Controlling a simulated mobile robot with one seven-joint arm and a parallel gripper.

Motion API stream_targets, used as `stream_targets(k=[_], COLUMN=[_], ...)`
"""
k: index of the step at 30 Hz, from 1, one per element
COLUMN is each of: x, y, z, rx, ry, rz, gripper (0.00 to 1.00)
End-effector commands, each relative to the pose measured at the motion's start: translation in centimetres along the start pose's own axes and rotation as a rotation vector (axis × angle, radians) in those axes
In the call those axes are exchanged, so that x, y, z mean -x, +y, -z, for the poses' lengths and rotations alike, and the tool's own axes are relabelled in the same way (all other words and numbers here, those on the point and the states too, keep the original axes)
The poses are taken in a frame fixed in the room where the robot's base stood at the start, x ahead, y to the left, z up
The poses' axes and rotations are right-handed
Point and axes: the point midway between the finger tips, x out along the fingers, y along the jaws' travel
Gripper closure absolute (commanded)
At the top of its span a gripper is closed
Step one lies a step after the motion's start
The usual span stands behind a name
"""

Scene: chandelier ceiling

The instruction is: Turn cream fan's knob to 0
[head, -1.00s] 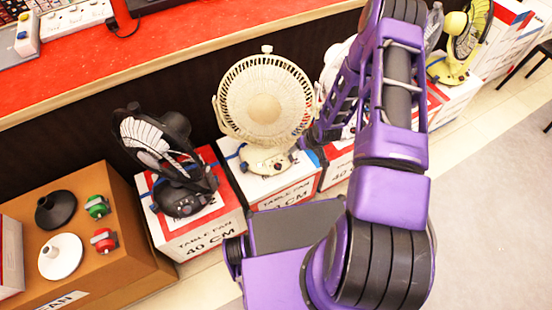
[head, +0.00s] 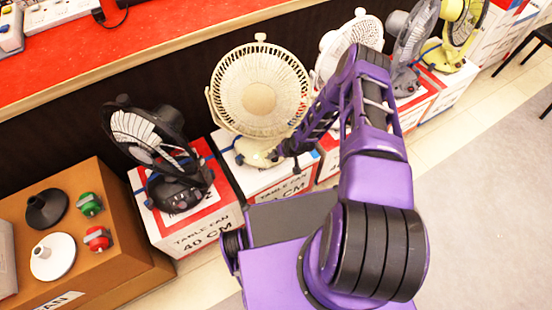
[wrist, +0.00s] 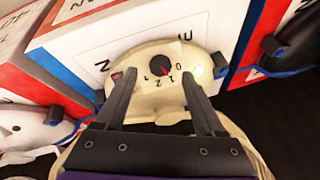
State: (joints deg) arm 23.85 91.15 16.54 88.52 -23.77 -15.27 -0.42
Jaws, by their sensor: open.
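The cream fan (head: 258,90) stands on a white box in the head view, its round cage facing up toward me. Its base (wrist: 148,90) fills the middle of the wrist view. A dark round knob (wrist: 160,65) with a red mark sits on the base, with printed digits beside it. The red mark points to the lower right in that view; which digit it meets is hard to tell. My gripper (wrist: 158,76) is open, its two fingers either side of the knob with gaps. I see no contact. In the head view my gripper (head: 280,152) is at the base's right side.
A black fan (head: 165,155) stands on the box to the left. White (head: 345,45), grey (head: 410,45) and yellow (head: 460,30) fans stand to the right. A red counter (head: 170,40) runs behind. Grey floor (head: 480,200) at the right is clear.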

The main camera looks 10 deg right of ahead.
Motion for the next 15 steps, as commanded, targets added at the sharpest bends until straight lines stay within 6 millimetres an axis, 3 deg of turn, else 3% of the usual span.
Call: stream_targets(k=[1, 6, 15], x=[-1.2, -3.1, -3.8], y=[0.0, 0.0, 0.0], z=[-0.2, 0.0, 0.1], rx=[-0.001, 0.000, -0.001], ry=[0.000, 0.001, 0.001], rz=[0.000, 0.000, 0.000], gripper=[0.29, 0.29, 0.29])
